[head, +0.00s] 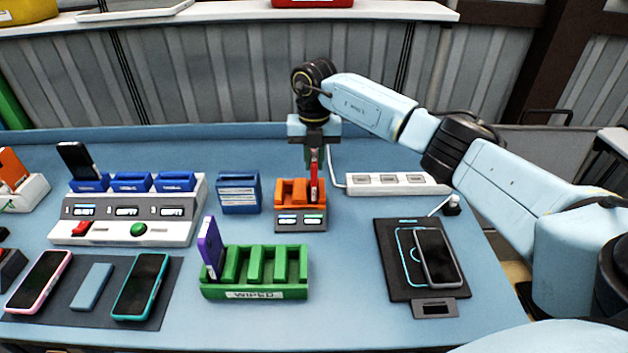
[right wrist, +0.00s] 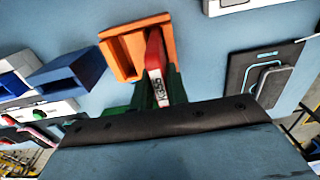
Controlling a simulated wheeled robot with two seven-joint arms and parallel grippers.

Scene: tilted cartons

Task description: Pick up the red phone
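The red phone (head: 314,182) stands upright in the right part of an orange two-slot dock (head: 291,192) near the table's middle. In the right wrist view, the red phone (right wrist: 155,68) shows its narrow edge with a white label, and the orange dock (right wrist: 130,48) lies beyond it. My right gripper (head: 313,160) reaches down from above to the phone's upper end. Its dark green fingers (right wrist: 160,92) lie close on both sides of the phone; whether they press on it is not clear. My left gripper is not in view.
A white three-slot station (head: 130,215) with blue cradles and a blue holder (head: 238,193) stand left. A green rack (head: 255,275) with a purple phone (head: 211,247) is in front. A power strip (head: 392,184) and a black pad (head: 395,250) with a dark phone lie right.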

